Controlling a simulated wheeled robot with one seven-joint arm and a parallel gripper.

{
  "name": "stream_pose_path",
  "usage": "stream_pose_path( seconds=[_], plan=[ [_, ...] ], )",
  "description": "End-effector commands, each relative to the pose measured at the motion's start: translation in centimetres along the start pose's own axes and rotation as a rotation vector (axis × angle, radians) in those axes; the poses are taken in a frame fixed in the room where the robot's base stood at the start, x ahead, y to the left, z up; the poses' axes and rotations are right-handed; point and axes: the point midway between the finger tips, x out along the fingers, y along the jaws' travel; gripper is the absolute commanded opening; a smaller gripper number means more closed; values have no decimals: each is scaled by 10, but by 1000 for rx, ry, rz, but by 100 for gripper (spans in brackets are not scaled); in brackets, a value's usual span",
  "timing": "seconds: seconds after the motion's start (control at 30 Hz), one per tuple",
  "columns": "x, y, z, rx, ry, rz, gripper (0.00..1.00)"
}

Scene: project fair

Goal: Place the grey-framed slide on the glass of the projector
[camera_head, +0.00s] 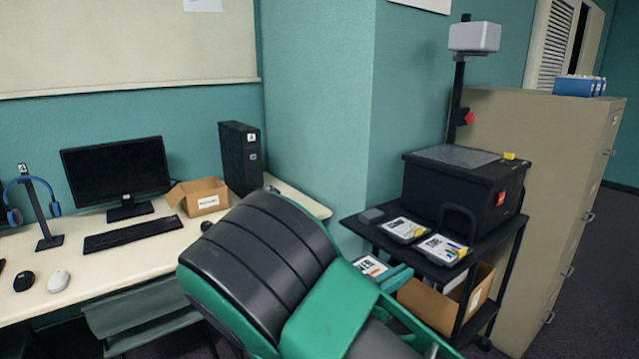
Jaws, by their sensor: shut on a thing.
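The overhead projector (462,190) is a black box on a black cart, with a grey glass (457,156) on top. A post behind it carries a pale head (474,38) above the glass. My gripper (388,274) is in front of the cart's left side, lower than the glass and apart from it. It is shut on a grey-framed slide (370,266) with a white face, dark lettering and an orange-red patch. My arm hides part of the slide and most of the gripper.
Two other framed slides (403,229) (441,249) lie on the cart top (480,243) before the projector. A black handle-like loop stands near them. A cardboard box (430,305) is on the lower shelf. A desk is left; a beige cabinet (545,150) stands right. The glass looks clear.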

Motion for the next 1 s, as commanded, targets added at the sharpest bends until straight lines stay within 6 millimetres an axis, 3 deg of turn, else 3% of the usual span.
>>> stream_pose_path(
  seconds=[0.4, 0.6, 0.77, 0.87, 1.0],
  plan=[
    [88, 8, 110, -9, -4, -16, 0],
    [114, 18, 146, -4, -23, -18, 0],
    [124, 21, 151, -1, -27, -31, 0],
    [130, 17, 140, 2, -21, -73, 0],
    [140, 8, 110, 4, -7, -183, 0]
  ],
)
